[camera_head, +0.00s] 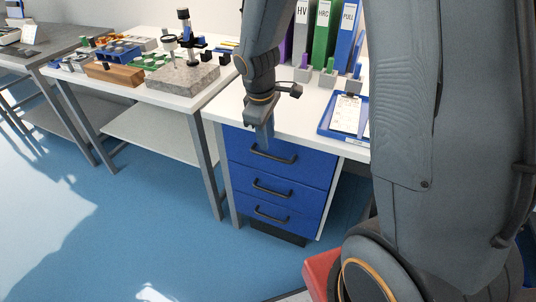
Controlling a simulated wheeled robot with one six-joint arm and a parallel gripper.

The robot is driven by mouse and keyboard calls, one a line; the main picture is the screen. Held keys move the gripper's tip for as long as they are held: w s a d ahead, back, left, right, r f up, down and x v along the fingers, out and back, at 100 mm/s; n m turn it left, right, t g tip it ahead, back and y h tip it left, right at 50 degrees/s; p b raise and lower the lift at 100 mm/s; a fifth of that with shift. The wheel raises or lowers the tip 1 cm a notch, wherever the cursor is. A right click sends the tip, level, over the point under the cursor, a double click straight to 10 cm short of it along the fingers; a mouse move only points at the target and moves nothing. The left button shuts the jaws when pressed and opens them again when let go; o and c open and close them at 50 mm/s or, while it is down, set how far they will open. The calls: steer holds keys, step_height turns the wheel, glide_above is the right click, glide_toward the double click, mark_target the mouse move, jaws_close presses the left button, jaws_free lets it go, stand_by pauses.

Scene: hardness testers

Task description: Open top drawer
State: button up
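The blue drawer cabinet under the white table has three stacked drawers. The top drawer (307,164) looks shut, its front in line with the middle drawer (240,180) and the bottom drawer (285,208). A dark bar handle (280,159) runs across the top drawer's front. My gripper (264,140) points down in front of the top drawer, close to the left end of this handle. My arm hides part of the tabletop.
On the table above the drawers stand folders (324,35) and a blue tray (326,127) with a paper. A second table (135,92) to the left holds a stone block (183,80) with an instrument. The blue floor (150,210) in front is clear.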

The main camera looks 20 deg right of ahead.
mark_target(269, 155)
steer(key=f, duration=0.4)
steer(key=w+d+f, duration=0.1)
steer(key=f, duration=0.2)
steer(key=shift+b, duration=0.3)
jaws_close()
